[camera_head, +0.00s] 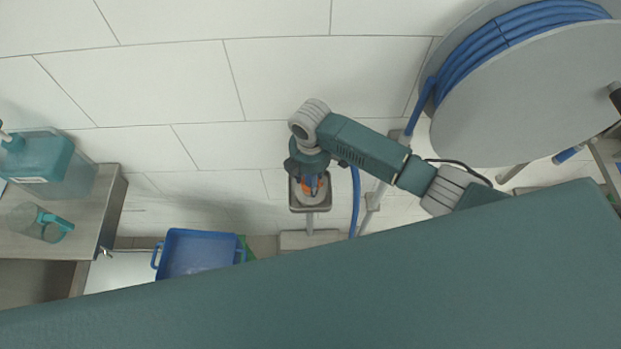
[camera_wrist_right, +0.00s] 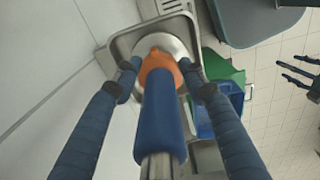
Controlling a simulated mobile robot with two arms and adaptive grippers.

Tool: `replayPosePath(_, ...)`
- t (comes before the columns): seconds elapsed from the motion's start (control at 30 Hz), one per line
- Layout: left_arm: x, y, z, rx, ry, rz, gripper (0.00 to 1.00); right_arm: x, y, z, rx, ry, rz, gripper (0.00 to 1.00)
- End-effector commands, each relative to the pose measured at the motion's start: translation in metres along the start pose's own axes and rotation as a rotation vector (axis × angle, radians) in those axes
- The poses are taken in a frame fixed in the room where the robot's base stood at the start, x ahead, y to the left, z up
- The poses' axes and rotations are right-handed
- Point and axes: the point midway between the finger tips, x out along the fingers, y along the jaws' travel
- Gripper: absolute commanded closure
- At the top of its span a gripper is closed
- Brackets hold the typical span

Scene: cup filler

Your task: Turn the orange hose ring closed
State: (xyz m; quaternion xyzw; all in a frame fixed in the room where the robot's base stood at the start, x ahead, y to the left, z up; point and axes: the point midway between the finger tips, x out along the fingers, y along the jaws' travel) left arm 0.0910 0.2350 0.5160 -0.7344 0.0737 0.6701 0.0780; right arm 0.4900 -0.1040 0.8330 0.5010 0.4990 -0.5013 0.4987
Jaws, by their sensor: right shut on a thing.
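The orange hose ring (camera_wrist_right: 159,69) sits at the far end of a blue hose grip (camera_wrist_right: 160,120) in the right wrist view, above a round white piece in a small metal tray (camera_wrist_right: 112,53). It also shows as a small orange patch (camera_head: 309,185) in the head view. My right gripper (camera_wrist_right: 160,72) has its two dark fingers on either side of the ring, shut on it. In the head view the right gripper (camera_head: 308,172) hangs over the metal tray (camera_head: 309,208) and partly hides the ring.
A hose reel (camera_head: 530,90) with blue hose hangs at the upper right. A blue basin (camera_head: 198,253) lies left of the tray. A steel counter (camera_head: 112,205) at the left bears a teal-capped container (camera_head: 60,160) and a clear jug (camera_head: 40,223). The white wall is close behind the gripper.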

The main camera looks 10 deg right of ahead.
Motion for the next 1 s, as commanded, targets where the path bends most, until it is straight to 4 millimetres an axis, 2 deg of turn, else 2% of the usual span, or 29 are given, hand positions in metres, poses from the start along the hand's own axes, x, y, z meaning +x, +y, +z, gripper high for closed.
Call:
replayPosePath(0.2,0.000,0.000,0.000,0.000,0.000,0.000,0.39,-0.001,0.001,0.000,0.000,0.001,0.002,0.85)
replayPosePath(0.23,0.000,0.000,0.000,0.000,0.000,0.000,0.39,-0.001,0.001,0.000,0.000,0.001,0.002,0.53)
replayPosePath(0.3,0.000,0.000,0.000,0.000,0.000,0.000,0.39,-0.001,0.001,0.000,0.000,0.001,0.002,0.39)
replayPosePath(0.67,0.000,-0.002,0.002,0.000,-0.002,-0.002,0.39,-0.004,0.001,0.000,0.000,0.000,0.001,0.39)
replayPosePath(0.77,0.000,-0.002,0.001,0.000,-0.001,-0.002,0.39,-0.015,0.002,0.000,0.000,0.002,0.004,0.39)
replayPosePath(1.0,0.000,-0.001,0.000,0.000,0.000,-0.001,0.39,-0.065,0.002,0.000,-0.002,0.002,0.006,0.39)
